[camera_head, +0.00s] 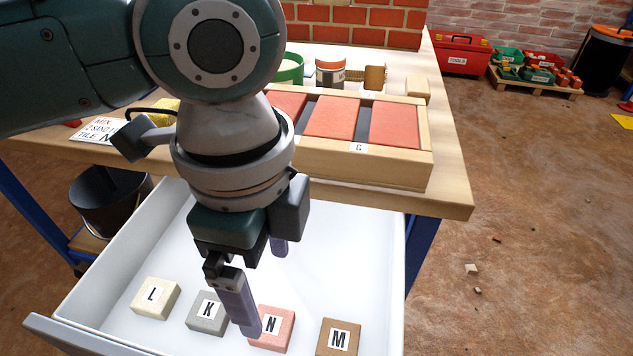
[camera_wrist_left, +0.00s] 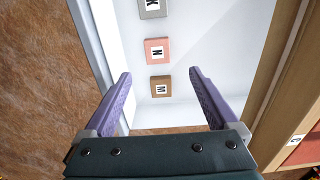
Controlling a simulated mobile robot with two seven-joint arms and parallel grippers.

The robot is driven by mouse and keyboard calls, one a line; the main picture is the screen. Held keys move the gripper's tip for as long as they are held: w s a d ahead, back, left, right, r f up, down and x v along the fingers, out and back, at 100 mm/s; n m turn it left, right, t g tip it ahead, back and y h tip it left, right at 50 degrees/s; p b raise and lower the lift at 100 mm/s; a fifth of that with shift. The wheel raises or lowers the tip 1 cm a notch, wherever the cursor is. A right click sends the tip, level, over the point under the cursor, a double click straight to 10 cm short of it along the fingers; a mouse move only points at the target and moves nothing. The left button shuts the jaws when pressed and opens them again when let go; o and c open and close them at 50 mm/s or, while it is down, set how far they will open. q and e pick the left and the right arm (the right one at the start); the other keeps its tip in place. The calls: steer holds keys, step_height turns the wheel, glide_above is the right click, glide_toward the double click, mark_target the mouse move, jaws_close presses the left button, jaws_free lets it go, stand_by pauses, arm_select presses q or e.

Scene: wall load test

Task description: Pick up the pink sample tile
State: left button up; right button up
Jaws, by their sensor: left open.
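The pink sample tile (camera_head: 279,330), labelled N, lies in the open white drawer (camera_head: 344,262) between the grey tile K (camera_head: 208,314) and the brown tile M (camera_head: 338,338). A cream tile L (camera_head: 154,298) lies at the far left. My left gripper (camera_head: 264,290) is open and empty above the drawer, and one finger overlaps the left edge of the pink tile in the head view. In the left wrist view the pink tile (camera_wrist_left: 158,50) lies beyond the open fingers (camera_wrist_left: 163,92), past the brown tile (camera_wrist_left: 160,86). My right gripper is not in view.
The wooden workbench (camera_head: 450,190) stands above the drawer. On it is a wooden box (camera_head: 345,166) marked C with red bricks. The drawer's front panel (camera_head: 75,338) and side walls rise around the tiles. A black bucket (camera_head: 108,199) stands at left.

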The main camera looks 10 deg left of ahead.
arm_select(q)
steer(key=b, duration=0.3)
glide_above(271, 325)
steer(key=f, duration=0.4)
steer(key=shift+d+f, duration=0.2)
steer(key=shift+f, duration=0.2)
steer(key=f+b, duration=0.2)
steer(key=f, duration=0.1)
steer(key=f+b, duration=0.1)
steer(key=f, duration=0.1)
steer(key=shift+a+b, duration=0.25)
steer(key=shift+b, duration=0.05)
steer(key=shift+c, duration=0.4)
steer(key=shift+r, duration=0.1)
jaws_close()
step_height(271, 325, up, 20)
steer(key=p, duration=1.1)
